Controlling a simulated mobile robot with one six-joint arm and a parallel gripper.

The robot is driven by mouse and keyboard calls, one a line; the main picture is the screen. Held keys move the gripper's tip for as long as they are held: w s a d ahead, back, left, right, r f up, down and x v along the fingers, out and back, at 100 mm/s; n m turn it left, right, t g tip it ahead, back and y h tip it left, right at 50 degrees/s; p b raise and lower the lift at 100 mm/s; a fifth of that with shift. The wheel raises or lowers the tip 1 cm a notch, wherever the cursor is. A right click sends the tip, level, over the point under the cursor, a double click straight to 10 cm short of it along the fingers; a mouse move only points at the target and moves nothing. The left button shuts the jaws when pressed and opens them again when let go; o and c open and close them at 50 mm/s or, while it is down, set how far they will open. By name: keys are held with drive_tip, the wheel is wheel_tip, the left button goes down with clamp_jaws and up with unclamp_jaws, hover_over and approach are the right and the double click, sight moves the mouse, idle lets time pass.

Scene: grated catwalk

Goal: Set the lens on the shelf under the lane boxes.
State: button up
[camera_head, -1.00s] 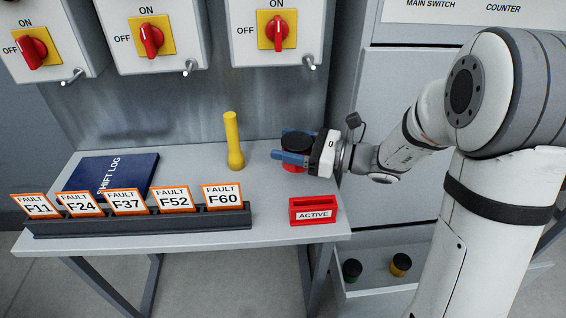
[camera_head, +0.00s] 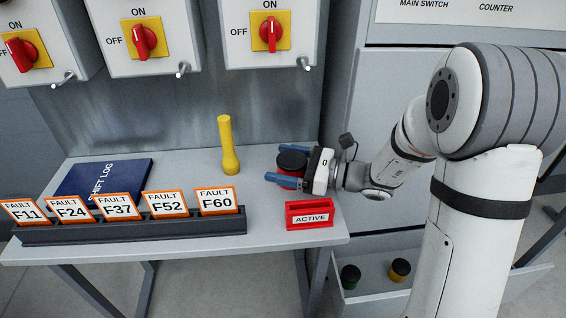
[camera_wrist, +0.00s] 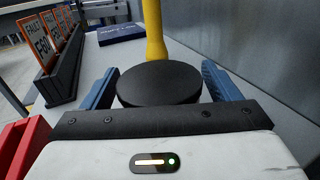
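The lens is a short red cylinder with a black top (camera_head: 292,160). It stands upright on the right part of the grey shelf (camera_head: 190,240), below the switch boxes. My gripper (camera_head: 289,165) reaches in from the right, one blue finger on the far side of the lens and one on the near side. The fingers look open, with narrow gaps beside the lens. The wrist view shows its black top (camera_wrist: 160,83) between the fingers. Its underside is hidden, so contact with the shelf is hard to see.
A yellow torch (camera_head: 228,145) stands left of the lens. A red ACTIVE holder (camera_head: 309,221) is in front of it. A rack (camera_head: 140,227) of fault cards and a blue shift log (camera_head: 105,178) lie further left. A lower tray (camera_head: 440,283) holds green and yellow black-topped pieces.

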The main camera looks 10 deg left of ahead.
drive_tip(key=shift+r, duration=0.1)
drive_tip(key=shift+d+r, duration=0.1)
drive_tip(key=shift+d, duration=0.05)
drive_tip(key=s+d+p, duration=0.1)
drive_tip(key=d+p, duration=0.2)
drive_tip(key=d, duration=0.8)
drive_tip(key=shift+s+d, duration=0.3)
drive_tip(key=shift+s, duration=0.05)
